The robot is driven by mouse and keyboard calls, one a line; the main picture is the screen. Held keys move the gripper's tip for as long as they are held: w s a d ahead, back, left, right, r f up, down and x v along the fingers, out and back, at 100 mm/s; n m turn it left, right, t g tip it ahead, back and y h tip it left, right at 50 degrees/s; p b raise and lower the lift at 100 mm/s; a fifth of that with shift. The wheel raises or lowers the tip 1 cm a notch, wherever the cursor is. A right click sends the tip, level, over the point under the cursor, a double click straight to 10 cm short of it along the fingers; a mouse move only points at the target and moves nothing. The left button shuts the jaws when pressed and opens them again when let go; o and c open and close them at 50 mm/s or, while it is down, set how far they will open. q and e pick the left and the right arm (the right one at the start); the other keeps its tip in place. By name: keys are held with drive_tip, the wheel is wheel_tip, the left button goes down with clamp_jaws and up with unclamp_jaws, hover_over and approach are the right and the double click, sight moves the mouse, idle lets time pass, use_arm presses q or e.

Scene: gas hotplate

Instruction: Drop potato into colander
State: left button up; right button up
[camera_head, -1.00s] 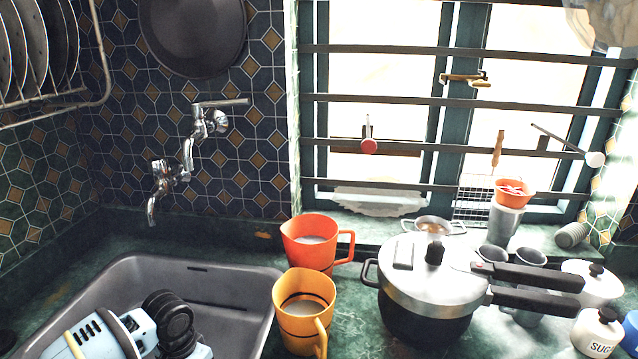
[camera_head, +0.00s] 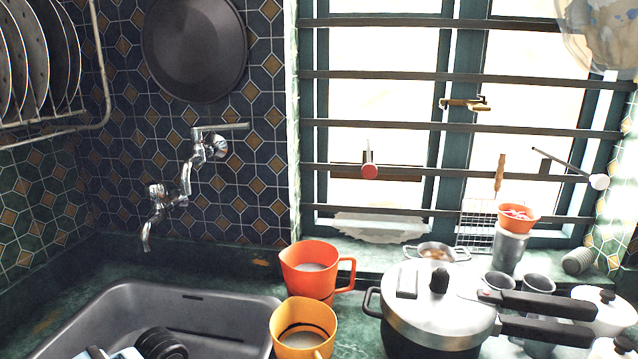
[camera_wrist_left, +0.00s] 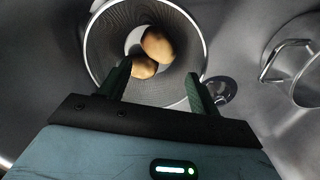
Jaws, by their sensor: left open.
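In the left wrist view, a round mesh colander (camera_wrist_left: 100,30) with a shiny rim lies below my left gripper (camera_wrist_left: 158,90). Two brown potatoes show inside it, an upper potato (camera_wrist_left: 157,44) and a lower potato (camera_wrist_left: 143,67) close together. My left gripper is open, its two dark fingers apart over the near part of the colander. The lower potato is close to the left finger in the picture; I cannot tell whether they touch. The colander and potatoes do not show in the head view. My right gripper is not in view.
The grey sink (camera_head: 215,310) holds part of my left arm at the lower left. An orange mug (camera_head: 310,270), a yellow mug (camera_head: 302,330) and a pressure cooker (camera_head: 435,305) crowd the counter right of it. A tap (camera_head: 185,185) hangs over the sink. A metal handled vessel (camera_wrist_left: 300,75) is beside the colander.

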use_arm(q)
wheel_tip(320, 180, up, 8)
drive_tip(key=p, duration=0.1)
drive_tip(key=shift+f, duration=0.15)
drive_tip(key=shift+w+a, duration=0.1)
idle(0.4)
